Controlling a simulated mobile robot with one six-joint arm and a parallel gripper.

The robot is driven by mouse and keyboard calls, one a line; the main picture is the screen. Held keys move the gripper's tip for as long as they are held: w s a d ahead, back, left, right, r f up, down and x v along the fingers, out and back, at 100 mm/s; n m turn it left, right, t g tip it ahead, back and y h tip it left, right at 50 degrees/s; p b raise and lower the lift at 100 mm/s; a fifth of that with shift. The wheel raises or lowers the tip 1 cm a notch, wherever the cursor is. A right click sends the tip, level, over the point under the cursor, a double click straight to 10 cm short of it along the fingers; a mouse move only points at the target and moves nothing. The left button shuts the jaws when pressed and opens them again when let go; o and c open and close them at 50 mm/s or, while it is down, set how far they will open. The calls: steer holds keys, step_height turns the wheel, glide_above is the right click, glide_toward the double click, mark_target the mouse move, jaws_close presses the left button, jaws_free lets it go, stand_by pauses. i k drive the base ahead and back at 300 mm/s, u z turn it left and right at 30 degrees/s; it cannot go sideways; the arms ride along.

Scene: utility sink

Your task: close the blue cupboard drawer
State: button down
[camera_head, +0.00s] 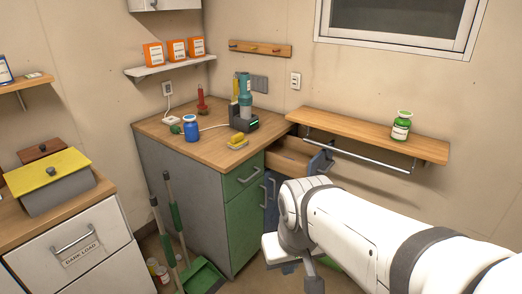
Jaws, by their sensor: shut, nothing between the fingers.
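The blue cupboard drawer (320,161) is pulled out at the right end of the counter. Its wooden inside and part of its blue front with a metal handle show. The blue cupboard front below it is mostly hidden behind my arm. My gripper (290,262) is low in front of the cupboard, below the drawer and nearer to me. It is shut and empty, and its fingertips are hard to make out. I see no contact between it and the drawer.
The wooden counter (190,137) holds a blue jar (191,128), a yellow sponge (238,141) and a teal bottle (245,97). A wall shelf with a rail (360,131) hangs right of the drawer. A broom and green dustpan (203,277) stand on the floor at left.

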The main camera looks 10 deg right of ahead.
mark_target(311, 160)
steer(key=z, duration=0.05)
steer(key=i, duration=1)
steer(key=z, duration=0.6)
steer(key=i, duration=0.45)
steer(key=z, duration=0.45)
